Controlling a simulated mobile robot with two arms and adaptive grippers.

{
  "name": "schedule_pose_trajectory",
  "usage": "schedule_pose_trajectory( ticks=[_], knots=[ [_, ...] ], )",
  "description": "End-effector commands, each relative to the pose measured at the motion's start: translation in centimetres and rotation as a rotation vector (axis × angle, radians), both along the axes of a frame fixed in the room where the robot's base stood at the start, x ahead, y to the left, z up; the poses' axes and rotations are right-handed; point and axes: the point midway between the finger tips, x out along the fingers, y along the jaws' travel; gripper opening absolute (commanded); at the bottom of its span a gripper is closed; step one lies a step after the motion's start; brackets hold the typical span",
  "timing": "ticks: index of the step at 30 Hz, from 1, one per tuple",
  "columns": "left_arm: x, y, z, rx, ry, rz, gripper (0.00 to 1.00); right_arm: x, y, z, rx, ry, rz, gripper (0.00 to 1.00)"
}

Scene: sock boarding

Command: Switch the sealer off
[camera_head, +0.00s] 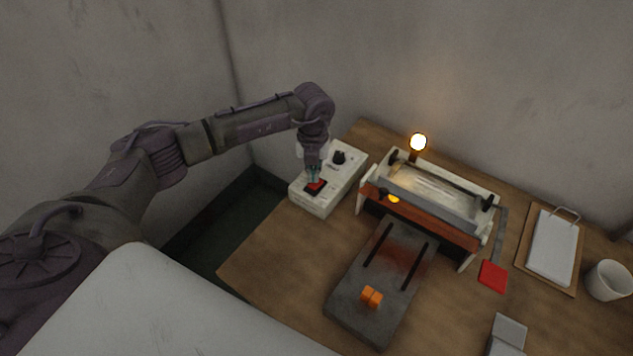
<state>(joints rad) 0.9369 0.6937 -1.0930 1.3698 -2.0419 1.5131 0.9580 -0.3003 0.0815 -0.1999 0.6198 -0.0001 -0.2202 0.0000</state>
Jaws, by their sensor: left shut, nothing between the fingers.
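The sealer (432,205) is a cream and orange-brown machine at the back of the table. A round lamp (418,141) glows behind it, and a small orange light (393,198) shows on its front. A white control box (328,199) with a black knob (339,157) and a red switch (317,185) in a dark frame stands to its left. My left gripper (313,179) is shut and empty, pointing down at the red switch. Its fingertips are at or just above the switch; I cannot tell if they touch. They hide part of the switch. My right gripper is not in view.
A red pad (493,276), a clipboard (552,247), a white cup (607,281) and a grey object (508,333) are at the right. Walls stand close behind.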

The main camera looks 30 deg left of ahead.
Motion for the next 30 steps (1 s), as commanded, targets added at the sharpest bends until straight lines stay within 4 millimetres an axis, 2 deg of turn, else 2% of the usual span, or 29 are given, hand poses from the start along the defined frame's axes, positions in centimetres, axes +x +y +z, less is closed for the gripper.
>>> schedule_pose_trajectory(
  ticks=[30],
  knots=[
    [0.0, 0.0, -1.6, 0.000, 0.001, 0.000, 0.00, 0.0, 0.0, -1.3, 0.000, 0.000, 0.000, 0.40]
  ],
)
